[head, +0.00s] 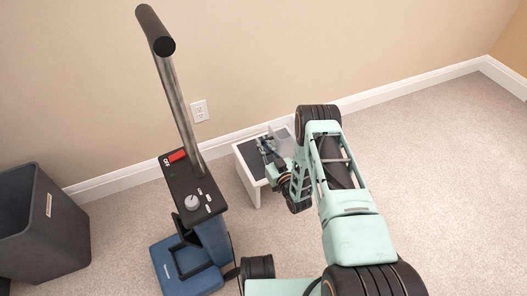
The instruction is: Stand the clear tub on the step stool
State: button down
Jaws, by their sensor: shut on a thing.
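The step stool (254,191), white with a dark top, stands on the carpet close to the back wall. The clear tub (282,136) shows as a pale, see-through shape over the stool's far right part. My gripper (267,151) is over the stool top and shut on the tub. My gripper and arm partly hide the stool's right side and the tub. I cannot tell whether the tub's base touches the stool top.
A blue machine (213,238) with a black control panel and tall pole stands just left of the stool. A dark grey bin (42,228) is at the far left. The wall is close behind the stool. Carpet (455,180) on the right is clear.

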jog(key=shift+w+d+f+b, duration=0.15)
jog(key=shift+f+b, duration=0.25)
jog(key=shift+f, duration=0.55)
jog(key=shift+w+d+f+b, duration=0.1)
jog(key=shift+w+f+b, duration=0.2)
jog(key=shift+f, duration=0.6)
jog(key=shift+s, duration=0.15)
jog(key=shift+f, duration=0.2)
jog(key=c, duration=2)
grip_release()
jog(key=shift+f, duration=0.1)
jog(key=shift+c, duration=0.2)
jog(key=shift+a, duration=0.1)
jog(key=shift+r, duration=0.35)
jog(key=p+v, duration=0.2)
jog(key=v, duration=0.5)
jog(key=shift+s, duration=0.25)
jog(key=shift+f, duration=0.1)
